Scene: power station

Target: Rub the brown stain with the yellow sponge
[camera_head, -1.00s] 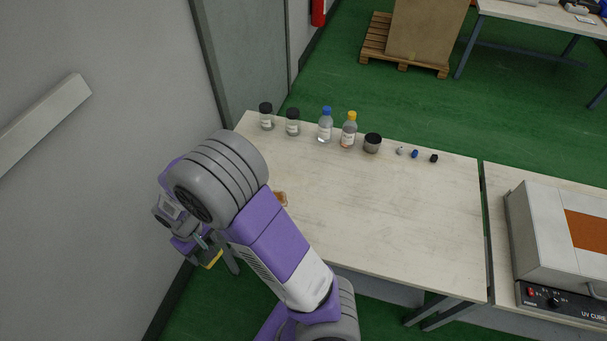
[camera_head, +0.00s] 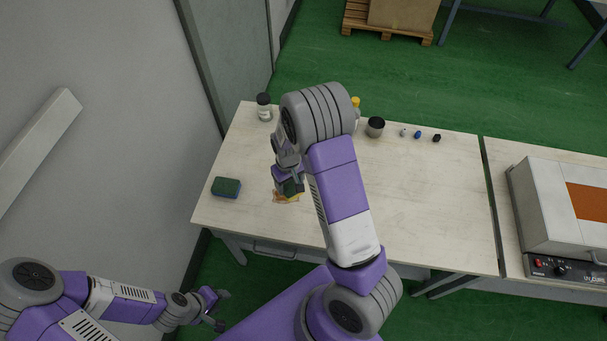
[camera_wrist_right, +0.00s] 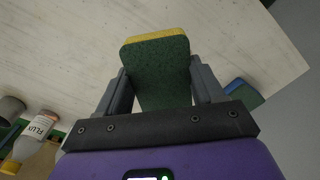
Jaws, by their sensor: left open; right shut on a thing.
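The yellow sponge with a green pad shows in my right gripper (camera_head: 289,183), which is shut on it. In the right wrist view the sponge (camera_wrist_right: 158,62) sits between the two fingers, green face toward the camera and yellow edge beyond. The brown stain (camera_head: 283,197) is on the pale table, just at the held sponge and partly hidden by it. I cannot tell whether the sponge touches the table. My left gripper (camera_head: 216,308) is open and empty, low at the left, off the table's front edge.
A second sponge, green on top (camera_head: 226,187), lies left of the stain. A dark-lidded jar (camera_head: 264,107), a metal cup (camera_head: 375,127) and small caps (camera_head: 418,135) line the back edge. My right arm hides other bottles. The table's right half is clear; a UV box (camera_head: 560,215) stands beyond.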

